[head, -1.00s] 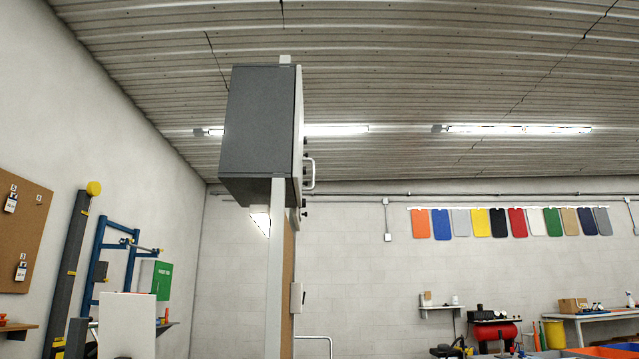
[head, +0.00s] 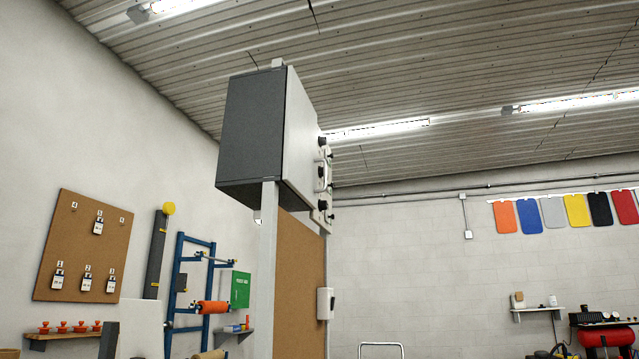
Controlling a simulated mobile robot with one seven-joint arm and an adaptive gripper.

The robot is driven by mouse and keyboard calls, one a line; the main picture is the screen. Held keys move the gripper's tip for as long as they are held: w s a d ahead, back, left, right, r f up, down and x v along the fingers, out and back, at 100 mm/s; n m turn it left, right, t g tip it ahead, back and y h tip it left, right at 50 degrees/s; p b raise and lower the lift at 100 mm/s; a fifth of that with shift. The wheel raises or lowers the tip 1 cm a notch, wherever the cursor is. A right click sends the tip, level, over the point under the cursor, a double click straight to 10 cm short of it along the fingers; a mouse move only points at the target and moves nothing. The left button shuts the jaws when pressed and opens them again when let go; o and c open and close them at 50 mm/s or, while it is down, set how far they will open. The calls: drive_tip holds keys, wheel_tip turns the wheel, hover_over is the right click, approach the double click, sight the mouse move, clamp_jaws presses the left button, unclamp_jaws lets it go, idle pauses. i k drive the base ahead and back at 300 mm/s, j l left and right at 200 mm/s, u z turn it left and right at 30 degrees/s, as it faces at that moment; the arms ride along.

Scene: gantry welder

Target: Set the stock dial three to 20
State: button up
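A dark grey box (head: 252,130) is mounted high on a pale post, with a light front panel (head: 300,140) seen at a steep angle. Small dark knobs (head: 322,142) and a pale handle stick out from the panel's right edge. More knobs show lower down, around a pale plate (head: 321,212). I cannot tell which knob, if any, is stock dial three, and no numbers or pointer can be read. My gripper is not in view.
A brown board panel (head: 299,270) hangs below the box beside the pale post (head: 267,290). A cork board (head: 83,248) with tags is on the left wall. A blue rack (head: 188,290) stands near it. A red tank (head: 606,337) is at the lower right.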

sight(322, 205)
drive_tip(key=i+l, duration=0.55)
drive_tip(key=l, duration=0.25)
drive_tip(key=i+l+u, duration=0.1)
drive_tip(key=i+l, duration=0.45)
drive_tip(key=l, duration=0.25)
